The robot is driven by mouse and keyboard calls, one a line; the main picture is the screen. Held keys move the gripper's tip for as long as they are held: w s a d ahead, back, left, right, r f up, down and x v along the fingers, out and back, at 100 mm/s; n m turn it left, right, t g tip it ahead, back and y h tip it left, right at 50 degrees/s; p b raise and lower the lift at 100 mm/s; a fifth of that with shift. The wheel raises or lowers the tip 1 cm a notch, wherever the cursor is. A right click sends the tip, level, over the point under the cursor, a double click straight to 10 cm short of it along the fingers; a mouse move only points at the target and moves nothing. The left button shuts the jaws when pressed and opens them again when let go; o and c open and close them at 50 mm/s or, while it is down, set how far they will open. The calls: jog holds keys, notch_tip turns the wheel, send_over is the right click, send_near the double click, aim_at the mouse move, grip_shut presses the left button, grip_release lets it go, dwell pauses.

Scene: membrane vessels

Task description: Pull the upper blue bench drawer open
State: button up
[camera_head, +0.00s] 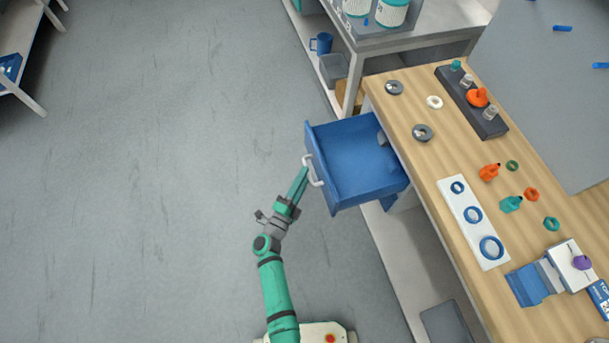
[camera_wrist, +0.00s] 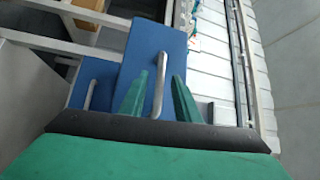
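The upper blue bench drawer (camera_head: 362,160) is pulled out from the wooden-topped bench, and its inside shows with a small dark grey thing at the back. Its front also shows in the wrist view (camera_wrist: 143,52). Its pale bar handle (camera_head: 316,178) is at my gripper (camera_head: 303,174). In the wrist view, the handle (camera_wrist: 160,72) stands between my two green fingers (camera_wrist: 161,88), with a gap on each side. My gripper looks open around the handle rather than shut on it.
A lower blue drawer (camera_wrist: 88,84) with its own handle shows in the wrist view. The bench top (camera_head: 415,105) bears a dark rack (camera_head: 458,92), a white ring plate (camera_head: 470,235) and small fittings. Grey floor (camera_head: 150,180) is clear to the left.

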jog(key=v, duration=1)
jog(key=shift+w, duration=0.15)
jog(key=s+d+r+n+y, duration=0.1)
jog(key=s+r+n+y, duration=0.4)
jog(key=s+r+n, duration=0.4)
jog(key=s+d+r+n+g+y, duration=0.1)
jog(key=s+r+n+y, duration=0.4)
jog(key=s+r+n, duration=0.4)
jog(key=s+n, duration=0.4)
jog(key=s, duration=0.4)
jog(key=shift+s+r+n, duration=0.2)
jog(key=shift+s+n, duration=0.1)
jog(key=shift+s, duration=0.05)
jog(key=shift+w, duration=0.1)
